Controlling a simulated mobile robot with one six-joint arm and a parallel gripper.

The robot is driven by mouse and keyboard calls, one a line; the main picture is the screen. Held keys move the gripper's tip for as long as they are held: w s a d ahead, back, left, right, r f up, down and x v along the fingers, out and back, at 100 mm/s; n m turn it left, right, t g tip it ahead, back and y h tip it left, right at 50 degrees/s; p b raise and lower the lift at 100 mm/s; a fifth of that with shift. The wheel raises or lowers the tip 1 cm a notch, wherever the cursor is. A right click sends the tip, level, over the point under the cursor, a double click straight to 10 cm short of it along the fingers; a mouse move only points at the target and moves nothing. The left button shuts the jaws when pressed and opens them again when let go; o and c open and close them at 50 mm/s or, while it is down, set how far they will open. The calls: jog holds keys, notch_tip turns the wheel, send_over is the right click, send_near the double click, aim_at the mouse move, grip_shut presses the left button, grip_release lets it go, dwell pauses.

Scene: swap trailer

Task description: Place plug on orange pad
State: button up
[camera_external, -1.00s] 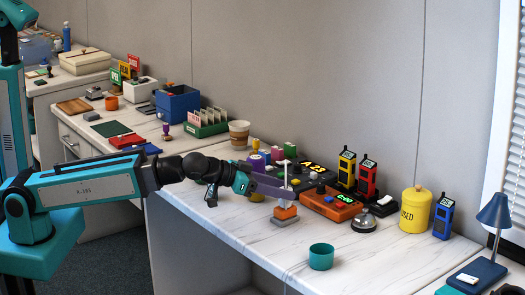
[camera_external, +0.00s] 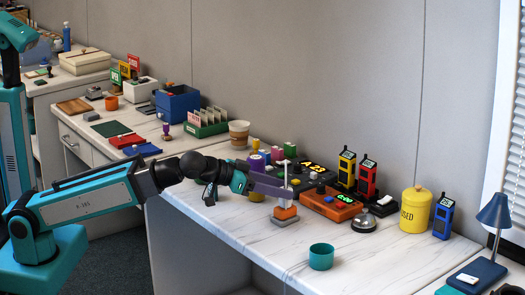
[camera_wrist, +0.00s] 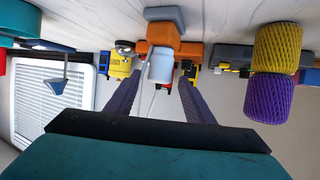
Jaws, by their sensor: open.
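The white plug (camera_wrist: 160,66) appears in the inverted wrist view against the orange pad (camera_wrist: 163,32), which sits on a grey base (camera_wrist: 165,14). In the external view the plug (camera_external: 286,174) shows as a slim white upright piece over the orange pad (camera_external: 286,212). It appears to rest on the pad, though the fingers partly hide the contact. My gripper (camera_wrist: 158,84) is open, with one purple finger on each side of the plug in the wrist view. In the external view my gripper (camera_external: 278,190) is just left of and level with the plug.
A teal cup (camera_external: 321,256) stands near the front edge. Yarn-like spools (camera_wrist: 278,48) are close beside. The counter's front strip is mostly clear.

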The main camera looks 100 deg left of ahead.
jog(key=shift+s+d+r+h+b, duration=0.15)
jog(key=shift+s+b, duration=0.2)
jog(key=shift+b, duration=1.15)
jog(key=shift+s+d+f+h+b, duration=0.15)
jog(key=shift+s+b, duration=0.25)
jog(key=shift+b, duration=1.1)
jog(key=shift+s+d+r+b, duration=0.1)
jog(key=shift+s+d+b, duration=0.2)
jog(key=shift+b, duration=1.2)
jog(key=shift+p+v, duration=0.55)
jog(key=shift+v, duration=1.05)
jog(key=shift+a, duration=0.1)
